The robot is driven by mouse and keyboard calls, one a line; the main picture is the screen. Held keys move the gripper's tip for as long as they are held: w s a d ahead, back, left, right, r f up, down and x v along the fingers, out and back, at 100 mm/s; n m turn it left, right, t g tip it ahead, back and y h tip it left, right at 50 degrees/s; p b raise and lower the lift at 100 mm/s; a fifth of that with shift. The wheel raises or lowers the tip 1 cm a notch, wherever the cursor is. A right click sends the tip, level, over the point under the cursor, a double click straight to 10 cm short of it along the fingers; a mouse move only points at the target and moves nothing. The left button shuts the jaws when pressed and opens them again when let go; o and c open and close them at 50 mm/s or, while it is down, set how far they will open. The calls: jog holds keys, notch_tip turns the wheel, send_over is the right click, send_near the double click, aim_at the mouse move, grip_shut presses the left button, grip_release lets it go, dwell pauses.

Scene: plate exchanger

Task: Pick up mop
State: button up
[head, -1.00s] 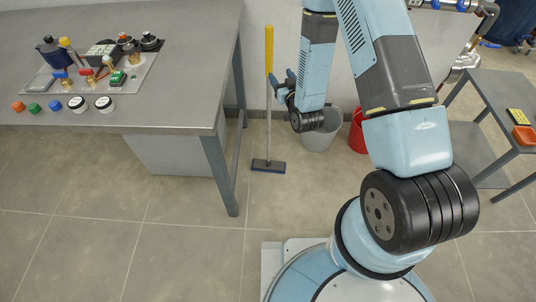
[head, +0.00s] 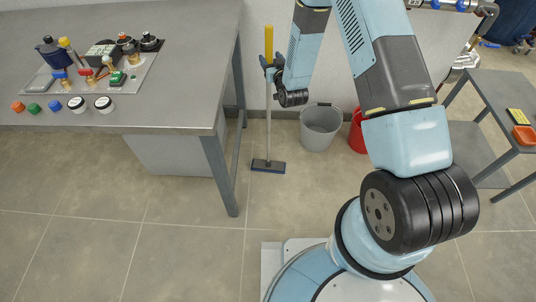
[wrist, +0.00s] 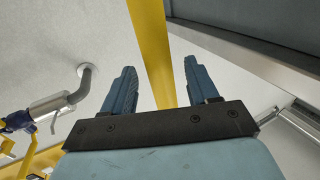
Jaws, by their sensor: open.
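The mop stands upright against the wall beside the table, with a yellow upper handle (head: 269,40), a grey lower pole and a flat dark blue head (head: 268,166) on the floor. My gripper (head: 269,62) is at the handle, around the lower part of the yellow section. In the wrist view the yellow handle (wrist: 153,50) passes between the two blue fingers of my gripper (wrist: 160,88). The fingers are open, with a gap on each side of the handle.
A grey table (head: 190,110) with caps and an assembly plate stands close on the left. A grey bucket (head: 320,128) and a red bucket (head: 357,132) stand to the right of the mop. A small side table (head: 500,110) is at the right. The floor in front is clear.

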jog(key=shift+x, duration=1.2)
jog(key=shift+c, duration=0.2)
grip_shut()
